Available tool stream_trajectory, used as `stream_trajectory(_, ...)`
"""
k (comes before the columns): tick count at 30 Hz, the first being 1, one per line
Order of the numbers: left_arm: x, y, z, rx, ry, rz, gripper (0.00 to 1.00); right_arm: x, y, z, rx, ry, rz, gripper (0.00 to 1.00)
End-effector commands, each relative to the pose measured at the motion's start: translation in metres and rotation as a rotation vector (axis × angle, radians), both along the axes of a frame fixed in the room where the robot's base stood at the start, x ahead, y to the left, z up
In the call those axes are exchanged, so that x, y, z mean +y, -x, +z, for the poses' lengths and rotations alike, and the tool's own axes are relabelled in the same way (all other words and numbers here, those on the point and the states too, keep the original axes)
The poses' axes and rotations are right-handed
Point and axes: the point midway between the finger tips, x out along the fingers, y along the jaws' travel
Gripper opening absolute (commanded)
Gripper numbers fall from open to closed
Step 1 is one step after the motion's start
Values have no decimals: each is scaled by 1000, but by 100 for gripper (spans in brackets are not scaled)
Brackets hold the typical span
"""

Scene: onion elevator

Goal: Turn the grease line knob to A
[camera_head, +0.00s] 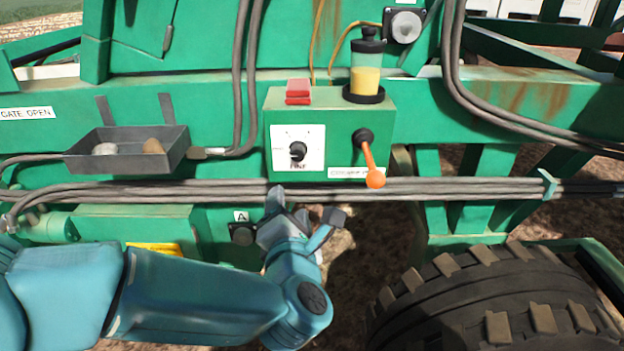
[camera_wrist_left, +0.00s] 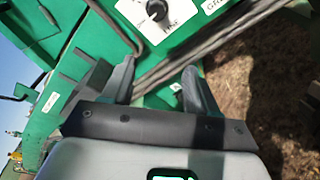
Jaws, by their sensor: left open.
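A black knob (camera_head: 298,151) sits on a white dial plate (camera_head: 283,160) on the front of a green box (camera_head: 345,118). Its markings are too small to read clearly. The knob also shows at the top of the left wrist view (camera_wrist_left: 156,10). My left gripper (camera_head: 304,211) is open and empty, below the box and the dial. In the left wrist view, the gripper's two fingers (camera_wrist_left: 158,76) stand apart and point toward the box, with the knob beyond them. My right gripper is not in view.
Grey hoses (camera_head: 390,189) run between gripper and dial. An orange-tipped lever (camera_head: 372,165) hangs right of the dial. A red block (camera_head: 298,91) and yellow-filled bottle (camera_head: 367,70) top the box. A tray (camera_head: 125,148) is left. A fitting (camera_head: 243,233) marked "A" is beside the gripper.

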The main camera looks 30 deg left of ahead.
Motion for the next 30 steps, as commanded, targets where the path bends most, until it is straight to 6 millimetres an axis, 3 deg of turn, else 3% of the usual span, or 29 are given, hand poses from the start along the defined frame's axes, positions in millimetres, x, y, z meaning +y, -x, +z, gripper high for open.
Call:
stream_trajectory(1,-1,4,0,-35,11,-9,58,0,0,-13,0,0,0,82)
stream_trajectory(6,-6,14,15,-128,42,-43,58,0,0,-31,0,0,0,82)
stream_trajectory(14,-7,10,19,-157,50,-71,58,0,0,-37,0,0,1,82)
stream_trajectory(30,50,-89,20,-154,50,-72,58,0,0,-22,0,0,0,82)
